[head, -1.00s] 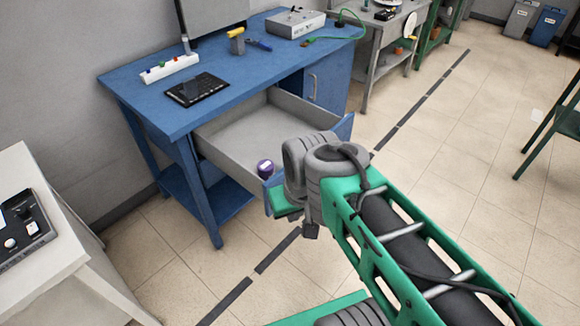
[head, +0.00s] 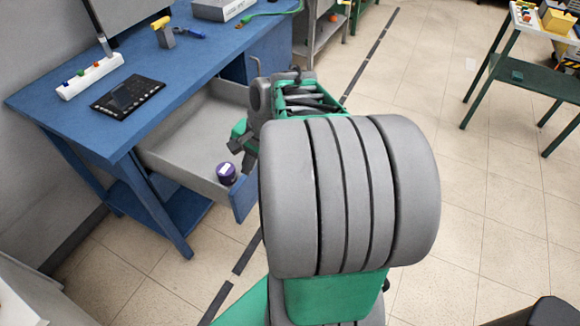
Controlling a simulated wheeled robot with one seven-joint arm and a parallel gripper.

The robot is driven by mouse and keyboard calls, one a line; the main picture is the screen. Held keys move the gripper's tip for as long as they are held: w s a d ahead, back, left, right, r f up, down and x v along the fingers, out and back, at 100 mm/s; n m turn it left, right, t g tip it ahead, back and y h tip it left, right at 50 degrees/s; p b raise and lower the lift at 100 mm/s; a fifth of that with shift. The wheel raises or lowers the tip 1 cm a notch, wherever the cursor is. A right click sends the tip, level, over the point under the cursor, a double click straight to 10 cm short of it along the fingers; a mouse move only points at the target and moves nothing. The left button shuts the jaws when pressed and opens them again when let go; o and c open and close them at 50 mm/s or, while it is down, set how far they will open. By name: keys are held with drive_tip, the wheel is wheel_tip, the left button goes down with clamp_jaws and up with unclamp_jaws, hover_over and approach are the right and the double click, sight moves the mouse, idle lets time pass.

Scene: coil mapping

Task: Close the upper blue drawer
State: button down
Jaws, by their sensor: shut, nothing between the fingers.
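The upper blue drawer (head: 243,197) is pulled out from under the blue desk. Its inside is grey, and its front panel is partly hidden behind my arm. A small purple round container (head: 227,173) sits in the drawer's front corner. My gripper (head: 238,143) shows as a small dark shape at the end of the arm, over the front part of the drawer. It is shut and holds nothing. I cannot tell whether it touches the drawer.
The blue desk (head: 190,75) carries a white power strip (head: 90,77), a black tablet-like device (head: 127,93), a yellow-topped tool (head: 163,32) and a grey box (head: 222,8). A green shelf table (head: 525,78) stands at the right. Tiled floor between them is clear.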

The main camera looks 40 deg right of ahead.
drive_tip(key=s+d+f+m+t+y, duration=0.1)
drive_tip(key=s+d+f+m+t, duration=0.15)
drive_tip(key=s+d+m, duration=0.5)
drive_tip(key=s+d+f+m+t, duration=0.2)
drive_tip(key=d+f+m, duration=0.2)
drive_tip(key=d+m, duration=0.75)
drive_tip(key=w+r+b+x, duration=0.1)
drive_tip(key=w+x, duration=0.1)
drive_tip(key=x, duration=1.1)
drive_tip(key=shift+r+n, duration=0.4)
drive_tip(key=shift+w+a, duration=0.1)
